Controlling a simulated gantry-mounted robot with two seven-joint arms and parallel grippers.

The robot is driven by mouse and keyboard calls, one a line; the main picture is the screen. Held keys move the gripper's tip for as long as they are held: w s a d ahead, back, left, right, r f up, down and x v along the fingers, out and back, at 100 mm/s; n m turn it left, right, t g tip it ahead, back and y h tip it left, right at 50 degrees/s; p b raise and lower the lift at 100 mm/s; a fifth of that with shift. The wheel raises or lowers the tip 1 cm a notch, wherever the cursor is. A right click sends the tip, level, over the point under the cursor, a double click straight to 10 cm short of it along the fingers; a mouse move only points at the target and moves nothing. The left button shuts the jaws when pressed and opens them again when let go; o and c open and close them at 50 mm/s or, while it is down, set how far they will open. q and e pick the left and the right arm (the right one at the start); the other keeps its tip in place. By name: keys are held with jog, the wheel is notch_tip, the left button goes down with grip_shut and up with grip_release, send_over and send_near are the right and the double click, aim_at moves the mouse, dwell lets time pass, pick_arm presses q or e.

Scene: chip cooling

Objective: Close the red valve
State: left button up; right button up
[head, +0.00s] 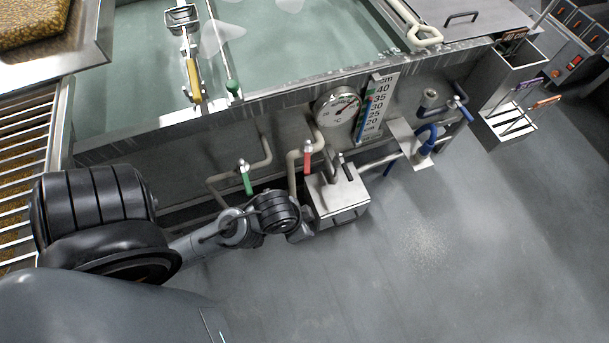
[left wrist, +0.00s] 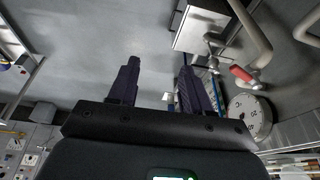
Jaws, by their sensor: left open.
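The red valve (head: 307,160) sits on a beige pipe at the front wall of the tank, with its red handle pointing down in the head view. In the left wrist view the red handle (left wrist: 243,75) is to the right of both fingers, apart from them. My left arm reaches in from the left, and its end is low beside the steel box under the valve. The fingers are hard to make out in the head view. In the left wrist view my left gripper (left wrist: 158,85) is open with nothing between its fingers. My right gripper is not in view.
A green-handled valve (head: 247,179) is left of the red one. A round gauge (head: 337,107) and a level scale (head: 377,107) are above right. The steel box (head: 338,199) is just below the red valve. Blue-handled pipes (head: 426,140) are farther right. The grey floor (head: 430,270) is clear.

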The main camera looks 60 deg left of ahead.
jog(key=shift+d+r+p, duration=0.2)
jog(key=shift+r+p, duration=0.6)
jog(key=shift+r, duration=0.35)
